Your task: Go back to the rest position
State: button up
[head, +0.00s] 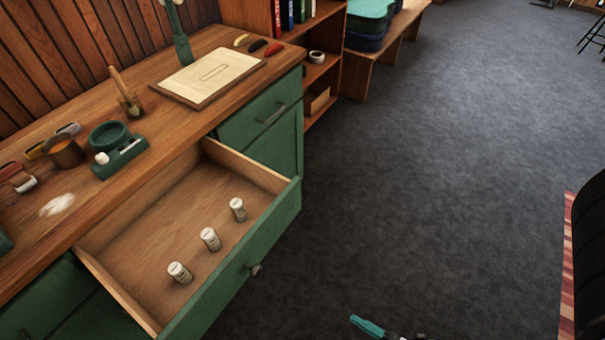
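A teal and dark piece that looks like the tip of my gripper (368,326) shows at the bottom edge of the head view, right of the open drawer. Most of it is cut off by the frame, so its opening and anything in it are hidden. The green drawer (238,281) of the workbench is pulled out. Three small white-capped jars (210,239) stand upright in a row inside it, apart from each other. The tip shows apart from the drawer front in the picture.
A shelf (322,72) stands behind. Grey carpet (430,170) lies clear; a striped rug (568,265) is at right.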

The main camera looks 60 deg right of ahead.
jog(key=w+f+n+g+y, duration=0.1)
jog(key=w+f+g, duration=0.3)
jog(key=w+g, duration=0.7)
jog(key=s+d+r+m+g+h, duration=0.1)
jog(key=d+r+g, duration=0.4)
jog(key=d+r, duration=0.3)
jog(key=shift+s+r+g+h, duration=0.15)
jog(key=shift+r+g+h, duration=0.15)
jog(key=shift+r+g, duration=0.15)
jog(key=shift+f, duration=0.1)
dwell(0.7)
